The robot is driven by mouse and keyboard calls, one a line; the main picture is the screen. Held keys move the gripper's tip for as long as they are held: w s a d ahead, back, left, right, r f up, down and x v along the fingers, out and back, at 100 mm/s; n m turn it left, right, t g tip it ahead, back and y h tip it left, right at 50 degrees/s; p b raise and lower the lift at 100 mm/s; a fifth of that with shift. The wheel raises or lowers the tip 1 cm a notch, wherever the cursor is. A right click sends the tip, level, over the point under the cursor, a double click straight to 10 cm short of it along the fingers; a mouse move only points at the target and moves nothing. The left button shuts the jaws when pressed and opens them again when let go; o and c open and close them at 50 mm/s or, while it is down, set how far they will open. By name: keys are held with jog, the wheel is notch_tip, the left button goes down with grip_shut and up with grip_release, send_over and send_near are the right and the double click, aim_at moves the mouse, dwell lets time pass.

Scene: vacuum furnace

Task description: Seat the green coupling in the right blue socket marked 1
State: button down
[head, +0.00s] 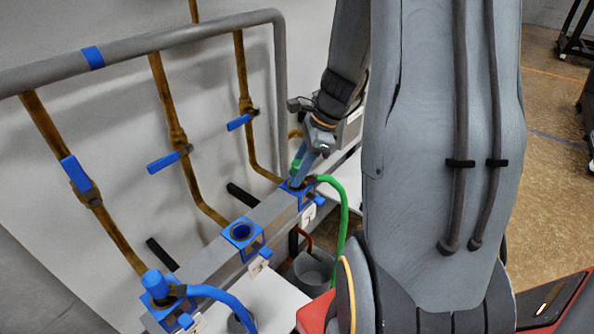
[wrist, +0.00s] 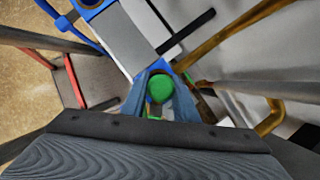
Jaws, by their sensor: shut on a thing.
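The green coupling (head: 296,164) is between the fingers of my gripper (head: 301,170) at the right blue socket (head: 306,190). In the wrist view, the round green top of the coupling (wrist: 160,87) sits between the two blue-grey fingers of my gripper (wrist: 160,102), with blue socket edges (wrist: 156,66) just beyond. The fingers hide most of the coupling. I cannot tell how deep it sits in the socket. A green hose (head: 342,204) runs from there to the right and curves down. The mark on the right socket's white tag (head: 309,212) is too small to read.
The middle blue socket (head: 242,233) is empty. The left socket holds a blue coupling (head: 153,281) with a blue hose (head: 221,298). Brown pipes with blue valve handles (head: 165,162) stand behind the grey rail (head: 205,266). A grey bucket (head: 312,270) stands below.

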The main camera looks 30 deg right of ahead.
jog(key=shift+f, duration=0.1)
jog(key=c, duration=1.3)
grip_release()
jog(key=b+v, duration=0.1)
jog(key=v, duration=0.6)
jog(key=shift+s+d+r, duration=0.1)
jog(key=shift+d+r, duration=0.05)
jog(key=shift+r, duration=0.2)
